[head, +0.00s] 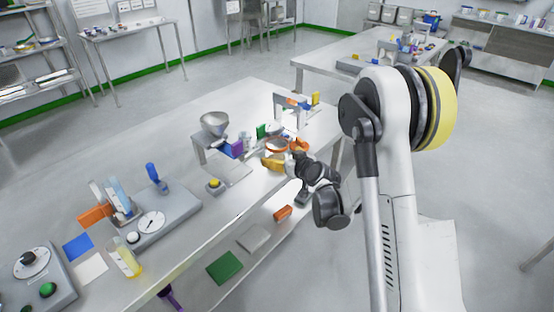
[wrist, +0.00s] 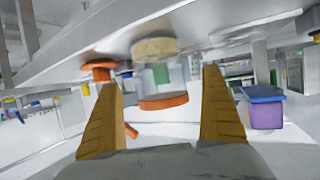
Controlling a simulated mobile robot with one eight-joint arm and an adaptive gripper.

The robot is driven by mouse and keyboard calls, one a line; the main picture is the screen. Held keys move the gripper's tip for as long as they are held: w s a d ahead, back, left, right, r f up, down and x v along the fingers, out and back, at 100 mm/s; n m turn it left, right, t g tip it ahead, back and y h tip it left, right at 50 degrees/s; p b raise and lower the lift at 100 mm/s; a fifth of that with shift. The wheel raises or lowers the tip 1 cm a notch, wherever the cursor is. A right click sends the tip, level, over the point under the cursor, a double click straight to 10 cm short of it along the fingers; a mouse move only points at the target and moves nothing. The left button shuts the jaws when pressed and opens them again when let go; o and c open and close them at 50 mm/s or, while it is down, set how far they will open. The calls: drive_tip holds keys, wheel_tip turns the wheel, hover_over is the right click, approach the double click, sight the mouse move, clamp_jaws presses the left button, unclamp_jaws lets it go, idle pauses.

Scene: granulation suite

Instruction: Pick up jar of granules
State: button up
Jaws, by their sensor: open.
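The jar of granules is a clear jar (wrist: 165,75) with a pale beige layer (wrist: 155,48) at one end and an orange lid (wrist: 163,101) at the other. The wrist view looks upside down, with the bench surface along its top. In the head view an orange ring (head: 277,143), likely its lid, shows just beyond my gripper (head: 270,161). My gripper's yellow fingers also show in the wrist view (wrist: 160,85); they are open, with the jar framed in the gap. I cannot tell how far the jar reaches between them. No grip shows.
An orange object (wrist: 100,72) stands beside the jar. A purple box with a blue top (wrist: 266,110) lies on the other side. A metal hopper (head: 214,123) stands on the bench to the left. The bench's near edge runs below my gripper, above a lower shelf (head: 195,287).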

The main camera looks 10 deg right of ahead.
sight(274, 140)
drive_tip(key=b+x, duration=0.1)
drive_tip(key=x, duration=0.3)
drive_tip(key=shift+f+b, duration=0.2)
drive_tip(key=shift+b, duration=0.1)
drive_tip(key=shift+r, duration=0.1)
drive_tip(key=c, duration=1.5)
drive_tip(key=shift+r+p, duration=0.35)
drive_tip(key=shift+r, duration=0.1)
drive_tip(key=r, duration=0.1)
drive_tip(key=r+p, duration=0.2)
drive_tip(key=r, duration=0.1)
drive_tip(key=shift+d, duration=0.35)
drive_tip(key=d+r+p, duration=0.4)
drive_tip(key=d+r, duration=0.2)
drive_tip(key=d, duration=0.5)
drive_tip(key=shift+w, duration=0.35)
